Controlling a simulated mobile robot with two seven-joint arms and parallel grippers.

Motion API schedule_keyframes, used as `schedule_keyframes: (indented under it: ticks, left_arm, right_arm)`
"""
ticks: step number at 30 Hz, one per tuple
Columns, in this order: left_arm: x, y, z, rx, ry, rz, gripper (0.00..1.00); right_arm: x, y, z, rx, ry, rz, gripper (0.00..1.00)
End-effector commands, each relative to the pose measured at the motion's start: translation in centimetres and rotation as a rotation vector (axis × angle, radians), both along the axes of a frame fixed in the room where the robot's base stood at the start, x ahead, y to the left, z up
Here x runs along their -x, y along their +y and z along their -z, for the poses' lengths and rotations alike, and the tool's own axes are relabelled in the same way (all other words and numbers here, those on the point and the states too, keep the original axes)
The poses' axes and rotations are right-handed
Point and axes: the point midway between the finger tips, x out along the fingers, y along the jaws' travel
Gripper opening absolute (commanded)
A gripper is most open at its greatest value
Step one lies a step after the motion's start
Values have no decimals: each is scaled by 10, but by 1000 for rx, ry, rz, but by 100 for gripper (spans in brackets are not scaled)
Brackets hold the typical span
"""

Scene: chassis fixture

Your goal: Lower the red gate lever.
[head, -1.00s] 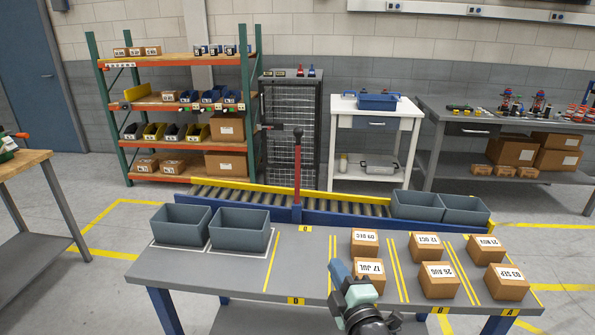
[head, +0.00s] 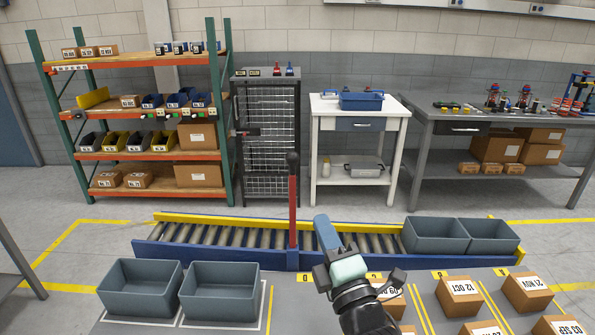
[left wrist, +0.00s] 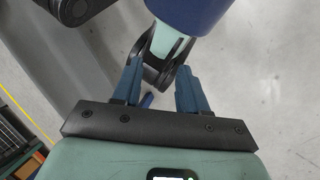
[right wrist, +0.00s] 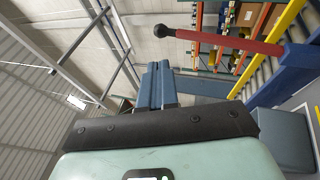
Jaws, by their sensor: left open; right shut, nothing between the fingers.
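The red gate lever (head: 292,205) stands upright with a black knob on top, at the front side of the roller conveyor (head: 210,235). It also shows in the right wrist view (right wrist: 225,40), with its knob toward the gripper's side. My right gripper (head: 325,230) is shut and empty, to the right of the lever and apart from it; its blue fingers (right wrist: 157,82) are together in the right wrist view. My left gripper (left wrist: 160,85) is open with nothing between its fingers. It is not seen in the head view.
Two grey bins (head: 140,290) stand at the table's left, and two more bins (head: 435,235) sit on the conveyor's right end. Several labelled boxes (head: 460,295) stand on the table's right. A rack, a mesh cabinet (head: 268,140) and a white cart (head: 360,130) stand behind.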

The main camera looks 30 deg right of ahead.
Motion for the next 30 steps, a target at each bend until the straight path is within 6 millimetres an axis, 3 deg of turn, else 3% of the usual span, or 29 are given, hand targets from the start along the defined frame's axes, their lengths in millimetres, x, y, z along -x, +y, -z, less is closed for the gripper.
schedule_keyframes:
  ticks: [8, 21, 30]
  left_arm:
    - [1, 0, -2, 1, 2, 1, 43]
    - [6, 0, -16, 3, 22, 5, 43]
    - [9, 0, -21, 5, 32, 7, 43]
  right_arm:
    - [-13, -3, -4, -3, 1, -1, 0]
    - [-95, -21, -32, -4, 1, -1, 0]
    - [-127, -28, -43, -3, 0, -1, 0]
